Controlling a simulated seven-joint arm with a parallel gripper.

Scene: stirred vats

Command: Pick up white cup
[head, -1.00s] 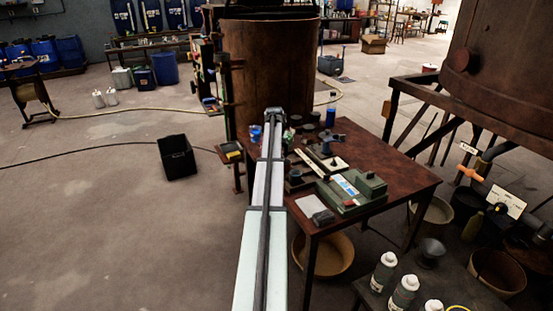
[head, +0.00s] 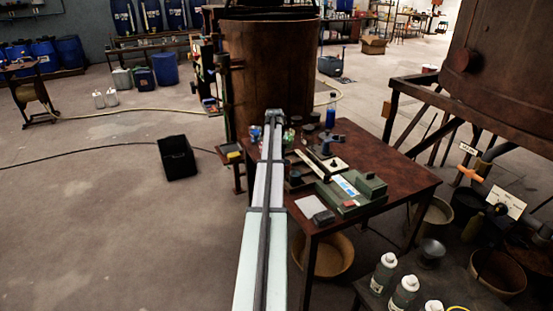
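I cannot make out a white cup in the head view. The dark red-brown table (head: 400,181) stands in front of the rusty vat, and small items crowd its far left part. My long pale arm reaches over the table's left side, and its far end is above those small items. The arm covers part of the table top. My gripper's fingers do not show; they seem hidden behind or below the arm's end. Small blue items (head: 255,133) show just left of the arm's end.
A green device (head: 362,188), a white sheet (head: 309,204) and a blue bottle (head: 331,112) are on the table. A rusty vat (head: 268,70) stands close behind. A black crate (head: 177,158) is on the floor at left. White-capped bottles (head: 383,272) stand at front right.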

